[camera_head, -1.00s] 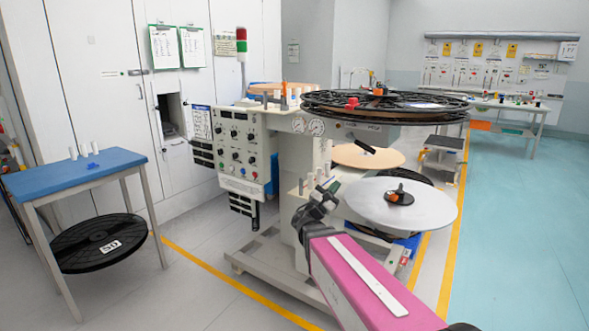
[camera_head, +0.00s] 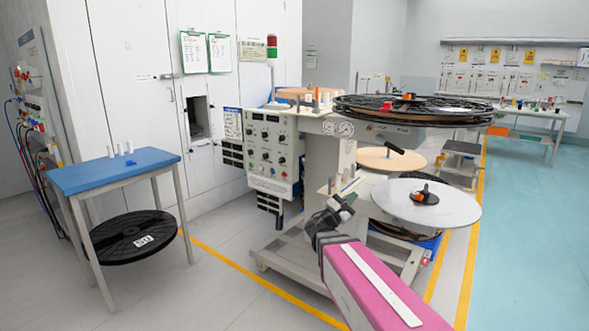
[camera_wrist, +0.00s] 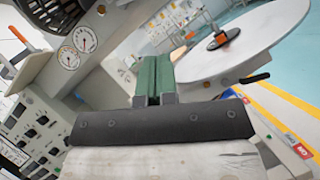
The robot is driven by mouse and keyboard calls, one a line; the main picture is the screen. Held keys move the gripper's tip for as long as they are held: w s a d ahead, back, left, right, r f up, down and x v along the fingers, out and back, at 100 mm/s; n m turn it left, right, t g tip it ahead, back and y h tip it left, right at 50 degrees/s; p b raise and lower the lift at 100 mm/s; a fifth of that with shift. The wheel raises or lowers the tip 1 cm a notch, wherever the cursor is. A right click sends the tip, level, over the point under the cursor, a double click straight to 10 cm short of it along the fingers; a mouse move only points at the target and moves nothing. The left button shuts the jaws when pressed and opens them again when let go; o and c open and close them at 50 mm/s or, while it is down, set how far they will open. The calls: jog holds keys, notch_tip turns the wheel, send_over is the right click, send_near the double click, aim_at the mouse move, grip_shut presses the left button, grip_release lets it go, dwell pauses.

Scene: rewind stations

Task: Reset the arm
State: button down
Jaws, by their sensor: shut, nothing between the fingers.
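My pink arm reaches up from the bottom of the head view. My gripper (camera_head: 346,203) is at its end, in front of the rewind machine (camera_head: 270,150) and left of the grey-white disc (camera_head: 425,203). In the wrist view my gripper's green fingers (camera_wrist: 153,68) are together, with nothing seen between them. They point toward the machine's body, between the round gauges (camera_wrist: 77,48) and the disc (camera_wrist: 262,30). I cannot tell the exact gap to the machine.
A blue-topped table (camera_head: 115,171) with white pegs stands at left, with a black reel (camera_head: 132,236) beneath. A large black reel (camera_head: 415,106) tops the machine. A workbench (camera_head: 530,112) stands at back right. The blue-green floor (camera_head: 530,230) at right is clear.

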jog(key=s+d+f+m+g+y, duration=0.4)
jog(key=f+m+g, duration=0.1)
jog(key=f, duration=0.4)
jog(key=s+d+f+m+g+y, duration=0.3)
jog(key=f+m+g, duration=0.2)
jog(key=f, duration=0.4)
jog(key=s+a+f+m+g+y, duration=0.3)
jog(key=s+a+f+m+y, duration=0.4)
jog(key=f+y, duration=0.3)
jog(key=shift+s+a+f+m+g+y, duration=0.2)
jog(key=shift+a+m+g+y, duration=0.1)
jog(key=shift+a+m+y, duration=0.45)
